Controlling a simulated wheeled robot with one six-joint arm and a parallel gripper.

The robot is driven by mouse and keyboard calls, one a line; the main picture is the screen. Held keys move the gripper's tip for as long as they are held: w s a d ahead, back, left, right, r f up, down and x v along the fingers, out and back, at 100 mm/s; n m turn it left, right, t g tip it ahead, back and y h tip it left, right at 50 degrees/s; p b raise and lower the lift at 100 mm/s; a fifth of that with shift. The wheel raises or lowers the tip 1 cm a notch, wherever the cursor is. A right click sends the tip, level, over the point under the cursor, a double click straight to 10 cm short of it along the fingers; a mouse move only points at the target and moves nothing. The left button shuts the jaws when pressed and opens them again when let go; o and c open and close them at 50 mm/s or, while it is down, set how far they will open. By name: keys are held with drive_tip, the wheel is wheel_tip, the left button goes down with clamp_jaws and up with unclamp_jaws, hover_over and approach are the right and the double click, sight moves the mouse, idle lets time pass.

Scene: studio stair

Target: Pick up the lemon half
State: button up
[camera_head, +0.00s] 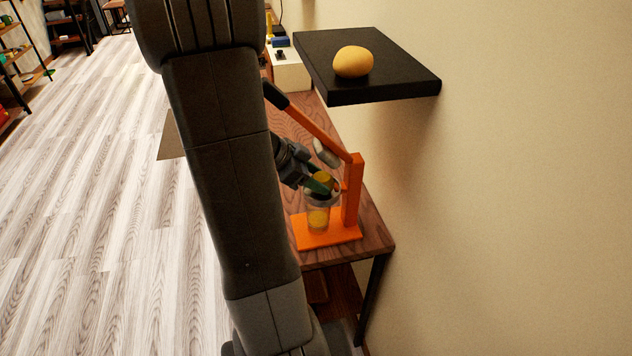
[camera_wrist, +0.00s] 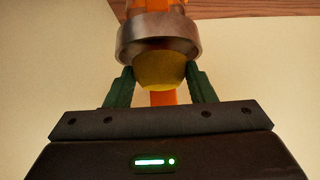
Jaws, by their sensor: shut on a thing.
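The lemon half (camera_wrist: 160,72) is yellow and sits between the two green fingers of my gripper (camera_wrist: 162,84) in the wrist view. My gripper is shut on it. A metal cup (camera_wrist: 158,38) of the orange press overlaps the lemon half's far side; I cannot tell whether they touch. In the head view my gripper (camera_head: 321,186) is at the orange juice press (camera_head: 353,195), with a yellow patch of the lemon half (camera_head: 320,177) showing by the fingers. My arm hides part of the press area.
A glass with yellow content (camera_head: 318,219) stands on the press base. The press stands on a wooden table (camera_head: 375,236) against the wall. A black shelf (camera_head: 410,82) with a whole yellow fruit (camera_head: 353,62) juts out above. A white box (camera_head: 290,72) stands farther back.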

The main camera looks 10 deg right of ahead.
wheel_tip(320, 180, up, 2)
drive_tip(key=shift+r, duration=0.2)
drive_tip(key=a+b, duration=0.3)
drive_tip(key=a, duration=1.5)
drive_tip(key=shift+s+b, duration=0.3)
drive_tip(key=shift+b, duration=0.05)
drive_tip(key=shift+f, duration=0.15)
